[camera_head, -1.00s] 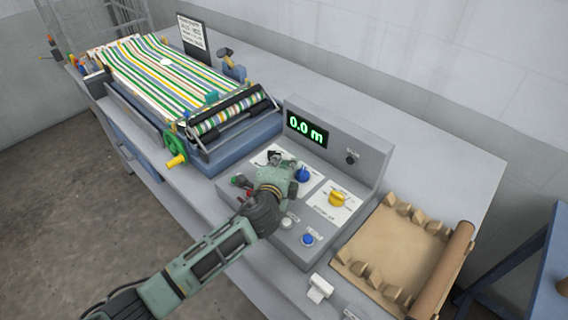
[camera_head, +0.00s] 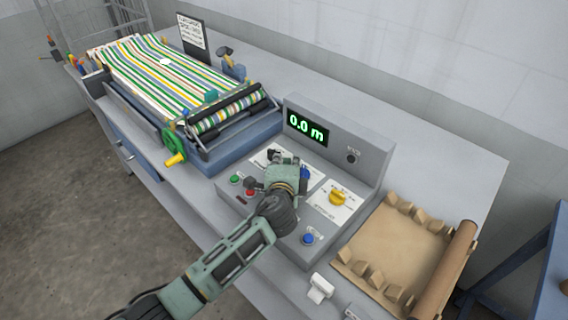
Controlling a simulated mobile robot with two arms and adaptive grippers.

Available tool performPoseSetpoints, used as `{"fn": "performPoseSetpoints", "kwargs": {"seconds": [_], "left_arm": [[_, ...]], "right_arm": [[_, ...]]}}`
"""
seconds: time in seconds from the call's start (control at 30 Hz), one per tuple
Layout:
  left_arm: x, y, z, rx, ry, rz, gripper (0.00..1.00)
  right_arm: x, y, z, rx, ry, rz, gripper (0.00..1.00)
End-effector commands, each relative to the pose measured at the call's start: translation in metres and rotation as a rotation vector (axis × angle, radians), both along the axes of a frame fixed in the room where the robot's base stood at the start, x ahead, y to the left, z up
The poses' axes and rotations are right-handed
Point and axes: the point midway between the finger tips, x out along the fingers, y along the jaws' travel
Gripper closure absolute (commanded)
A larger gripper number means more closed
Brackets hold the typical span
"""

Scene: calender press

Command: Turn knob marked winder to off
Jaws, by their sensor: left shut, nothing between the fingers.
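The control box (camera_head: 352,182) stands on the bench with a green "0.0 m" display (camera_head: 307,128). A yellow knob (camera_head: 338,198) sits on a white label plate on its right side. A blue knob (camera_head: 305,174) sits on another white plate to the left and is mostly hidden behind my left gripper. The small print is too blurred to tell which knob is marked winder. My left gripper (camera_head: 275,158) is shut and empty, over the left plate, close beside the blue knob; I cannot tell whether they touch. My right gripper is not in view.
Green (camera_head: 235,179) and red (camera_head: 250,192) buttons lie left of my gripper, and a blue button (camera_head: 308,239) near the box's front edge. A striped fabric machine with a green handwheel (camera_head: 175,143) stands left.

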Motion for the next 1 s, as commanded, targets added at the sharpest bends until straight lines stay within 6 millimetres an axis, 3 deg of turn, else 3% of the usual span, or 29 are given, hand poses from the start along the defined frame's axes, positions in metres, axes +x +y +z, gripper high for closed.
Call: {"fn": "performPoseSetpoints", "kwargs": {"seconds": [0.57,1.0], "left_arm": [[0.007,-0.007,-0.001,0.001,0.000,-0.001,1.00],[0.024,-0.017,-0.001,0.001,0.000,-0.001,1.00]], "right_arm": [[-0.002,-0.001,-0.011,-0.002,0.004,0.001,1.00],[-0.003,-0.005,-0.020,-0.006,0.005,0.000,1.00]]}}
